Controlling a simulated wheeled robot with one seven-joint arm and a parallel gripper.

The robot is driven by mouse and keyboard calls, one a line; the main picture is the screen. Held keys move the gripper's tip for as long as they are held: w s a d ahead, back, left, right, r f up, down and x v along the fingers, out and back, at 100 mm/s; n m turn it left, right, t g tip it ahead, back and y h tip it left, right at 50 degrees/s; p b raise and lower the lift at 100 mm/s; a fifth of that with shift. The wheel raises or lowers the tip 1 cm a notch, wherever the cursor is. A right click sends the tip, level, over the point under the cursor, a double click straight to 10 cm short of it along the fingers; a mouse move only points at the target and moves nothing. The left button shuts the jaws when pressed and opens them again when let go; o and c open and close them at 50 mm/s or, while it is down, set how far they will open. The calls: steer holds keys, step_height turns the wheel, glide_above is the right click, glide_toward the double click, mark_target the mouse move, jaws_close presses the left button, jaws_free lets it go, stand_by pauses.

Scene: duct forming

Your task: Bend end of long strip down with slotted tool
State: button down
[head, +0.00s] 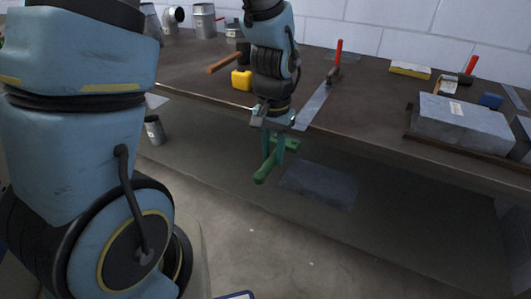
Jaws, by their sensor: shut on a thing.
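The long strip (318,103) is a narrow grey metal piece lying on the workbench. Its near end reaches the front edge beside my gripper. A clamp with a red handle (338,52) sits at its far part. My gripper (277,124) points down at the bench's front edge and is shut on the green slotted tool (267,168). The tool hangs below the bench top, its handle toward the lower left. The slot, and whether the tool touches the strip, cannot be made out; my gripper hides part of that area.
The workbench (190,68) carries a yellow block (241,80), a hammer with a wooden handle (224,63), metal duct pieces (204,20) at back left, a yellow pad (410,70) and a grey block (461,120) at right. A metal sheet (318,184) lies below the bench.

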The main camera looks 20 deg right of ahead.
steer(key=shift+w+d, duration=1.65)
steer(key=shift+w, duration=0.1)
steer(key=shift+w+d+p, duration=1)
steer(key=shift+w, duration=0.05)
stand_by(3.0)
stand_by(0.4)
steer(key=shift+f+b, duration=0.4)
steer(key=shift+b, duration=0.4)
steer(key=f+t+h+b, duration=0.1)
steer(key=b, duration=0.1)
steer(key=f+t+h+b, duration=0.1)
steer(key=b, duration=0.2)
steer(key=shift+s+a, duration=0.2)
